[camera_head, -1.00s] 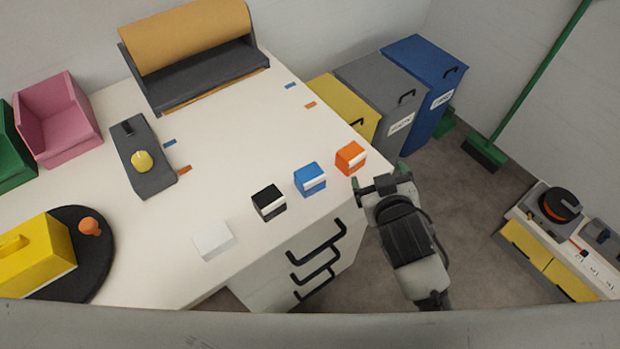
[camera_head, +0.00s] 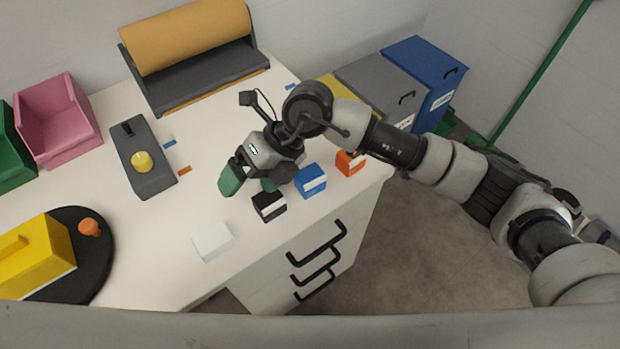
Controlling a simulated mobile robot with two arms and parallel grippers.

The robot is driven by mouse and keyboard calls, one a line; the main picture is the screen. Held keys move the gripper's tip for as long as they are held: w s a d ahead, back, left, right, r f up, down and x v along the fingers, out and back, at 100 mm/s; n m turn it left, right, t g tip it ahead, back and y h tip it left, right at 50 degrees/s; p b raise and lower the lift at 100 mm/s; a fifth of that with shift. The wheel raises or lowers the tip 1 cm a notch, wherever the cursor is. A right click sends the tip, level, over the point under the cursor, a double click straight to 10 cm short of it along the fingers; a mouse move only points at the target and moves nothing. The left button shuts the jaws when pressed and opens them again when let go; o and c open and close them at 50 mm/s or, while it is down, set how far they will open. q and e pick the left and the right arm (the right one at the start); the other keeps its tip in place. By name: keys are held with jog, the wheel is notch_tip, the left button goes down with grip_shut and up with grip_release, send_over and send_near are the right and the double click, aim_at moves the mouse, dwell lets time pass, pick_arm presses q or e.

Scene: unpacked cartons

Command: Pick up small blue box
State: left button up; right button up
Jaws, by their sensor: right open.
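The small blue box (camera_head: 311,180) with a white band sits near the table's front edge, between a black box (camera_head: 269,205) and an orange box (camera_head: 350,162). My right gripper (camera_head: 248,184) is over the table, to the left of the blue box and just behind the black box. Its green-tipped fingers are apart, with nothing seen between them. Part of the right arm passes behind and above the blue box, which stays in clear view. My left gripper is not in view.
A white box (camera_head: 212,242) lies left of the black box. A grey holder (camera_head: 142,160), a paper roll dispenser (camera_head: 205,75), a pink bin (camera_head: 58,125) and a yellow box (camera_head: 38,258) on a black disc stand on the table. Drawer handles (camera_head: 315,265) stick out in front.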

aim_at(310, 174)
jog(key=w+d+t+h, duration=0.1)
jog(key=w+d+h, duration=0.1)
jog(key=d, duration=0.1)
jog(key=w+d+t+h, duration=0.1)
jog(key=w+d+h, duration=0.1)
jog(key=w+d, duration=0.1)
jog(key=w+d+f+m+t+h, duration=0.1)
jog(key=w+d+h, duration=0.1)
jog(key=d+h, duration=0.1)
jog(key=shift+w+d+f, duration=0.1)
jog(key=shift+w, duration=0.05)
jog(key=shift+w+d+f, duration=0.1)
jog(key=shift+d+f, duration=0.1)
jog(key=shift+f, duration=0.05)
notch_tip(310, 174, down, 5)
jog(key=shift+r+p, duration=0.1)
jog(key=shift+p, duration=0.2)
jog(key=shift+w+f+p, duration=0.2)
jog(key=shift+f+p, duration=0.3)
jog(key=shift+f, duration=2.2)
jog(key=c, duration=1)
jog(key=shift+d, duration=0.1)
jog(key=shift+r, duration=0.15)
